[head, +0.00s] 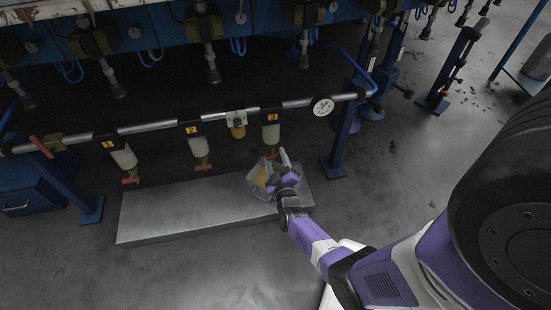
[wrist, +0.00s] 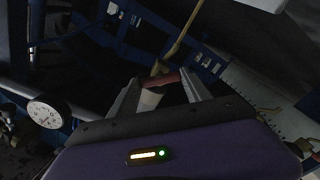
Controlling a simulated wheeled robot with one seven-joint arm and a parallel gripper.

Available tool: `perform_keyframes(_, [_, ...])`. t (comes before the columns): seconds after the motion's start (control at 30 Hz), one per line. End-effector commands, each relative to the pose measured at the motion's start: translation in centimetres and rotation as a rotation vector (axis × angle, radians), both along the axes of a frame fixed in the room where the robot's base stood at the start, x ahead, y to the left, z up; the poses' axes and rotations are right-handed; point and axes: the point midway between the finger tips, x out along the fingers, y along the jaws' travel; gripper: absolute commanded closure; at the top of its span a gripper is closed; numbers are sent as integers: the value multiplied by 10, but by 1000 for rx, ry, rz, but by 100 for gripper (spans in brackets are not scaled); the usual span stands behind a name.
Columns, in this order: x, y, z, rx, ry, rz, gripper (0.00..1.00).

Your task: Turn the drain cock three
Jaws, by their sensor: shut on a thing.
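Drain cock three is a small red handle (wrist: 161,79) in the wrist view, lying between my two fingertips. It hangs under the filter bowl with the orange label 3 (head: 271,133) in the head view, where my gripper mostly covers it. My gripper (head: 276,157) has come up from below right and is shut on the red handle; its fingers also show in the wrist view (wrist: 162,84). Drain cock one (head: 130,180) and drain cock two (head: 202,167) are red handles under their own bowls to the left, apart from my gripper.
A grey metal slab (head: 165,220) lies on the floor below the bowls. An open metal pan (head: 257,182) stands on it, close beside my gripper. A round gauge (head: 322,105) is on the pipe at the right, near a blue post (head: 342,140).

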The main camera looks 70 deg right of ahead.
Motion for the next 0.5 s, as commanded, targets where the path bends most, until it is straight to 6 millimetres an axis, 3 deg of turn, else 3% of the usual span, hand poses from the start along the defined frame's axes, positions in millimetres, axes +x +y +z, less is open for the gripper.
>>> perform_keyframes(0.5, [0,1,-1,-41,59,2,84])
